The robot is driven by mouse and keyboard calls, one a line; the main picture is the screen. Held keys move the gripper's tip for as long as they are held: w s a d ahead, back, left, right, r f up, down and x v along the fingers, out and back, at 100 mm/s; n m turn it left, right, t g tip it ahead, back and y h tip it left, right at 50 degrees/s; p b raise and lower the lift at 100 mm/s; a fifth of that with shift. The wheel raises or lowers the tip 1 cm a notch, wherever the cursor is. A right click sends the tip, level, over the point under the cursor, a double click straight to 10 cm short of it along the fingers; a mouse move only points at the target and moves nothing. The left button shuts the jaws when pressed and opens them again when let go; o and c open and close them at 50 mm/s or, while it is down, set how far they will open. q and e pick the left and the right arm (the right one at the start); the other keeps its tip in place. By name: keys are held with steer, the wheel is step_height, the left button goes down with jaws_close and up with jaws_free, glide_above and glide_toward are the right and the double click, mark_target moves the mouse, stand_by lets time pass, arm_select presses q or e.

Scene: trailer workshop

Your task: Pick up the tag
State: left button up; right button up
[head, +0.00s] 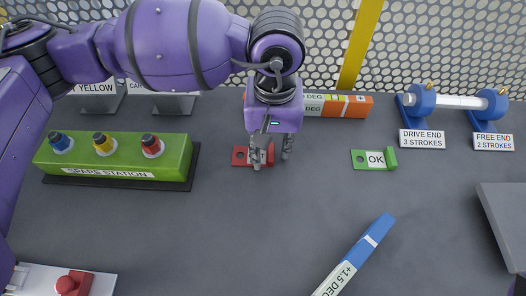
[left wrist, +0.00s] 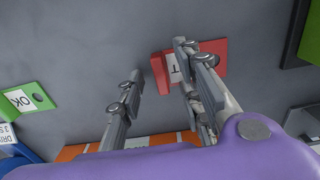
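A red tag (head: 239,156) with a white label lies flat on the grey bench, below my left gripper (head: 271,160). In the left wrist view the tag (left wrist: 160,75) shows a raised end lying between the two fingers of the left gripper (left wrist: 157,60). One finger crosses over the label and hides part of it. The fingers are apart and I see nothing held; whether they touch the tag I cannot tell. A green tag marked OK (head: 376,160) lies to the right, and also shows in the left wrist view (left wrist: 24,99). My right gripper is not in view.
A green grease station (head: 115,158) with several coloured caps stands left. A blue +1.5 DEG bar (head: 352,258) lies in front. An orange-ended bar (head: 352,106) is behind the gripper. Blue-ended shaft stands (head: 424,106) are back right. Bench between the tags is clear.

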arm_select(q)
steer(key=shift+f, duration=0.15)
jaws_close()
